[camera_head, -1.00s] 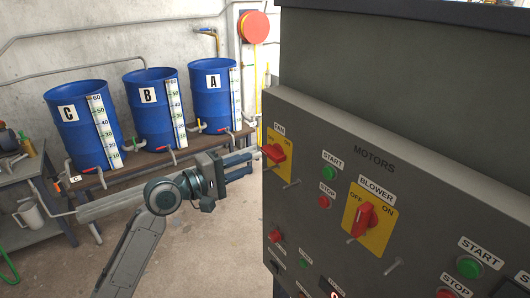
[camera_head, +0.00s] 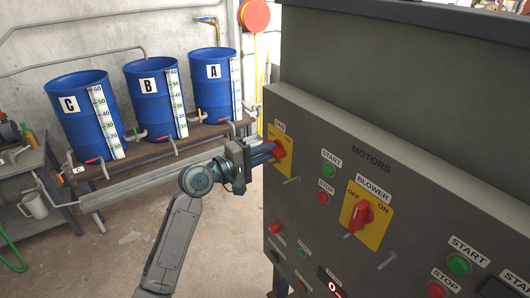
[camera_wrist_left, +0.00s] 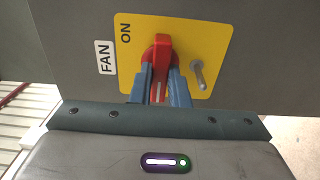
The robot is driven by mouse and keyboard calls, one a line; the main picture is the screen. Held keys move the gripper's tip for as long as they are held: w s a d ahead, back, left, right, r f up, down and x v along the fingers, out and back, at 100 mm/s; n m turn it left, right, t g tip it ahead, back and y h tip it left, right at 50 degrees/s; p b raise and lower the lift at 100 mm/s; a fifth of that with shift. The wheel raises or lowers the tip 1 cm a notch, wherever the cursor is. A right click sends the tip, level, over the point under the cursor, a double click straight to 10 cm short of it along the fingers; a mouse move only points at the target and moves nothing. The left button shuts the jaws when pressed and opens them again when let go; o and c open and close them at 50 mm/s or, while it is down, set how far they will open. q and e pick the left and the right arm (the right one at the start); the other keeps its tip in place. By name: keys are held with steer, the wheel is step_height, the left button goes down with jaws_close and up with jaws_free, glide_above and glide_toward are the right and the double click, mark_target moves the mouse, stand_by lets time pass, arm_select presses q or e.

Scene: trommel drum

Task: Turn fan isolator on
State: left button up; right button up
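The fan isolator is a red lever (camera_head: 282,149) on a yellow plate (camera_head: 287,134) at the left end of the grey panel. In the left wrist view the lever (camera_wrist_left: 161,50) has its white-marked end towards the picture bottom, between the fingers. The word ON stands at the plate's upper left there; OFF is not visible. My left gripper (camera_head: 272,151) is at the lever, one finger on each side and very close to it. The left wrist view shows both fingers (camera_wrist_left: 160,80), but not whether they press on the lever. My right gripper is not in view.
The blower isolator (camera_head: 361,215), start button (camera_head: 327,170) and stop button (camera_head: 322,197) are right of the fan isolator. A metal peg (camera_wrist_left: 198,74) sticks out beside the fan lever. Blue drums (camera_head: 155,105) stand on a bench behind my left arm.

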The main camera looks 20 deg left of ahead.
arm_select(q)
jaws_close()
steer(key=shift+f, duration=0.1)
steer(key=m+b, duration=0.2)
steer(key=shift+f+b, duration=0.15)
steer(key=shift+b, duration=0.2)
steer(key=m+b, duration=1)
steer(key=shift+m, duration=0.4)
steer(key=m+b, duration=0.3)
steer(key=shift+m, duration=0.4)
steer(key=shift+m+b, duration=0.4)
steer(key=shift+m, duration=0.3)
